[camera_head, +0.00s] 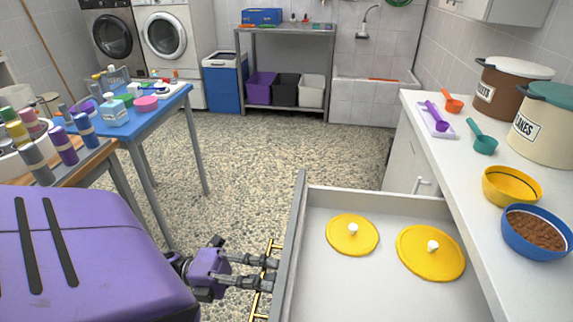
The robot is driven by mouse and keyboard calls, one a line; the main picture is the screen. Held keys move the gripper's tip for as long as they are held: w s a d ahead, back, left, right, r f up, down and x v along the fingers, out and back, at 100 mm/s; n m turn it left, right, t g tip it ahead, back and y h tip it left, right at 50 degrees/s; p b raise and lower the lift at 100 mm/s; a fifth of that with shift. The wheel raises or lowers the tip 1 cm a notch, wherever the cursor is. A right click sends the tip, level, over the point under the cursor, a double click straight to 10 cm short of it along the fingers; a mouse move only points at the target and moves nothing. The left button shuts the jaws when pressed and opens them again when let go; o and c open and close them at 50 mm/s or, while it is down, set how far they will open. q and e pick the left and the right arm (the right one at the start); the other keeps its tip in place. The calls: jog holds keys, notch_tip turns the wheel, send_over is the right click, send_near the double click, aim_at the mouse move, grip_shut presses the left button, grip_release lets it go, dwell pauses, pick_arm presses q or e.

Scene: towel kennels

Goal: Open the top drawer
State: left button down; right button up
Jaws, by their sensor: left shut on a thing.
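The top drawer (385,200) is pulled out to the left from under the white counter, its grey interior showing. Its front panel (296,235) stands at the drawer's left side. A thin gold handle (271,247) shows just left of that panel. My left gripper (270,274), purple with dark fingers, comes in from the left and is shut on the handle. The fingertips partly hide the handle. Two round yellow lids with white knobs, a smaller one (343,240) and a larger one (422,262), lie inside the drawer. My right gripper is out of view.
The counter (450,185) holds a brown canister (505,95), a cream canister (545,140), scoops, a yellow bowl (510,190) and a blue bowl of kibble (522,248). A blue table (160,105) with bottles stands left. The speckled floor (245,165) between is clear.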

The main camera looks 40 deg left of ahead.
pick_arm(q)
jog(key=shift+s+a, duration=0.2)
jog(key=shift+a, duration=0.1)
jog(key=c, duration=2.5)
grip_release()
jog(key=shift+f, duration=0.1)
jog(key=o, duration=0.7)
jog(key=shift+c, duration=0.2)
jog(key=v, duration=1.2)
